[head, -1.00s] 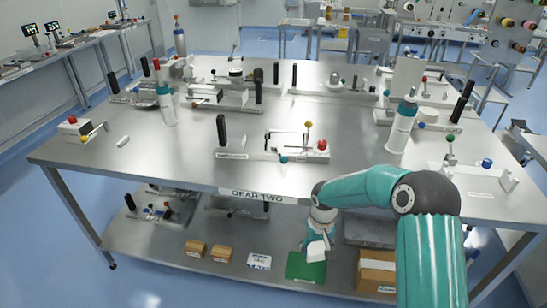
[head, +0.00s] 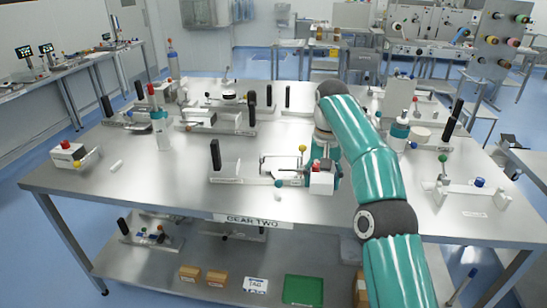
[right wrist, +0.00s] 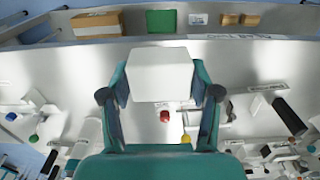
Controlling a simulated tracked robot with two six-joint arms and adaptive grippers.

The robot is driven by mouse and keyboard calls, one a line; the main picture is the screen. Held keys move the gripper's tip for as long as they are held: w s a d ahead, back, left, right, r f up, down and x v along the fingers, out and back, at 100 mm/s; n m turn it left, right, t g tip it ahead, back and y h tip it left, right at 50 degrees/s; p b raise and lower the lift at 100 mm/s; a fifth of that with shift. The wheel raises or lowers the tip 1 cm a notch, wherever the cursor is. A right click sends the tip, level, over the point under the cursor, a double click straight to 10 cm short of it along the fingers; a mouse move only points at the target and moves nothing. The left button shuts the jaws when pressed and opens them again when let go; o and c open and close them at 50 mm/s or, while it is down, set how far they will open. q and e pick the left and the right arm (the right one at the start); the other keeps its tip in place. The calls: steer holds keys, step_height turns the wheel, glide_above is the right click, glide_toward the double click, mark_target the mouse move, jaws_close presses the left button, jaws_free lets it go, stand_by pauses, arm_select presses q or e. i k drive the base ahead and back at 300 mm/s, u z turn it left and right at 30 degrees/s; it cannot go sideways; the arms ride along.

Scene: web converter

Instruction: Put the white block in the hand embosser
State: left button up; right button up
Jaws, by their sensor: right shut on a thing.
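My right gripper (head: 324,172) is shut on the white block (head: 321,184) above the tabletop, by the front middle fixture. In the right wrist view the white block (right wrist: 160,74) sits between both fingers of the gripper (right wrist: 161,88). A red knob (right wrist: 164,116) and a yellow knob (right wrist: 186,138) show below it in that picture. A device with a black upright lever (head: 215,155) and a white base (head: 240,180) stands left of the gripper. The labels are too small to read, so I cannot tell which device is the hand embosser. My left gripper is not in view.
The steel table (head: 130,195) carries several levered devices, with bare metal at its front left. A green mat (head: 303,290) and small cardboard boxes (head: 216,277) lie on the lower shelf.

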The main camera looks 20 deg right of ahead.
mark_target(250, 170)
steer(key=i, duration=1.45)
steer(key=u, duration=0.05)
